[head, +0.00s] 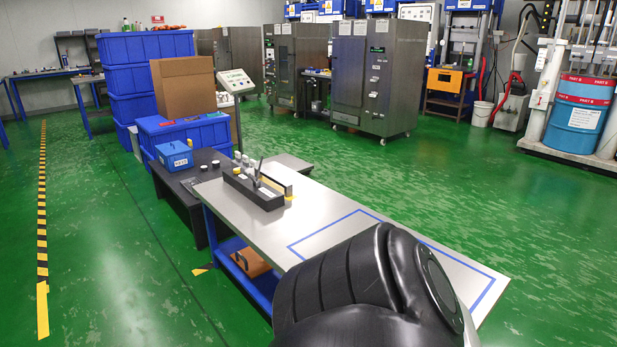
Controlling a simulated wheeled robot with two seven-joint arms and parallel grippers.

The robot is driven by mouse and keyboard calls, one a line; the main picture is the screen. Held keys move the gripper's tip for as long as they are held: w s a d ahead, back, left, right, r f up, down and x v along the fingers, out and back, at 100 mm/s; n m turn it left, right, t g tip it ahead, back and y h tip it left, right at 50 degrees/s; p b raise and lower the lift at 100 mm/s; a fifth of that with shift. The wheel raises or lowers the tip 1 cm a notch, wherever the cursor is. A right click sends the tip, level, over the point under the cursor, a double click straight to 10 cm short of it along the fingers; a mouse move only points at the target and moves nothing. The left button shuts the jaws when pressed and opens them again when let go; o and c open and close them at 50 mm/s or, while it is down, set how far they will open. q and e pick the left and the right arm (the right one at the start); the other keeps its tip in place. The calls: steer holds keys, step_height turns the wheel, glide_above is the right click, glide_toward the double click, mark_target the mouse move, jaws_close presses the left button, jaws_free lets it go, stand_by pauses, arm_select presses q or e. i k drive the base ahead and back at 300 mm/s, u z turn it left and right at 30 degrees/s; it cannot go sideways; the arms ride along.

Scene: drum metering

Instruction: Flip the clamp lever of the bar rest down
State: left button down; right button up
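I cannot clearly make out a bar rest or its clamp lever. A black rack (254,187) stands at the far end of the steel-topped table (312,206), with several small pale-topped items and a thin dark upright piece in it. The details are too small to tell whether any of it is a lever. Neither gripper shows. A black part of my own arm covers the near end of the table and hides what lies behind it.
Blue crates (148,46) and a cardboard box (184,86) are stacked behind. A blue tape outline (330,228) marks bare tabletop. Green floor is open to the left.

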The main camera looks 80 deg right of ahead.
mark_target(246, 172)
steer(key=z, duration=1.05)
steer(key=i, duration=2.5)
steer(key=z, duration=2.6)
steer(key=i, duration=0.95)
steer(key=u, duration=0.05)
